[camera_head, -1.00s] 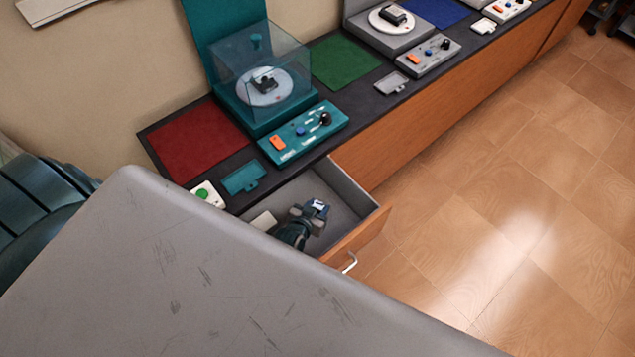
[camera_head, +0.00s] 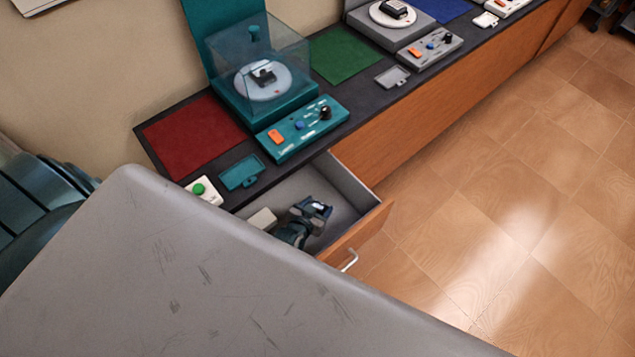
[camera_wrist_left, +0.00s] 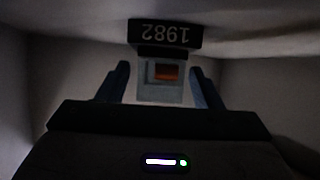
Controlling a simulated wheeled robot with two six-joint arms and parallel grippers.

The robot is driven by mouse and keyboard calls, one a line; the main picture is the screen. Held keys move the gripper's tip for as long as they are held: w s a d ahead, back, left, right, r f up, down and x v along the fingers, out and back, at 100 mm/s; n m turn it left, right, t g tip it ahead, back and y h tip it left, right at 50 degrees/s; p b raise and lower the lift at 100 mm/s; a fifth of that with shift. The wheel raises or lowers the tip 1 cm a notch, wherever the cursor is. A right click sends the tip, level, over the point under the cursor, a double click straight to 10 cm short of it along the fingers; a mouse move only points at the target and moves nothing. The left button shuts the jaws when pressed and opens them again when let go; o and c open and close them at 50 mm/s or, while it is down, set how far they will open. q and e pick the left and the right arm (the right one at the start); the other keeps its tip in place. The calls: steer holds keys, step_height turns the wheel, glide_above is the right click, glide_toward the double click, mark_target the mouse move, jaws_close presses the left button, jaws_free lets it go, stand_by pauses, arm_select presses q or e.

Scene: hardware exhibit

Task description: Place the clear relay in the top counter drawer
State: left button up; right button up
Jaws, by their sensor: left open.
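The counter drawer (camera_head: 352,238) is pulled out, and my left gripper (camera_head: 312,210) is down inside it. In the left wrist view the clear relay (camera_wrist_left: 163,90) has a see-through body with orange inside and a black part marked 1982, seen upside down. It lies between the two blue fingers of my left gripper (camera_wrist_left: 160,82), which are open with small gaps beside it. In the head view only a small pale patch shows between the fingertips. My right gripper is in neither view.
A pale box (camera_head: 262,219) lies in the drawer beside my gripper. Above stand a teal control box (camera_head: 302,130), a clear-covered turntable (camera_head: 262,82), a red mat (camera_head: 193,137) and a green-button box (camera_head: 203,191). A grey surface (camera_head: 170,270) fills the foreground.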

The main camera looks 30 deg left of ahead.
arm_select(q)
steer(key=shift+r, duration=0.35)
steer(key=p+v, duration=0.2)
steer(key=v, duration=1)
steer(key=shift+f+p, duration=0.2)
steer(key=shift+p, duration=0.1)
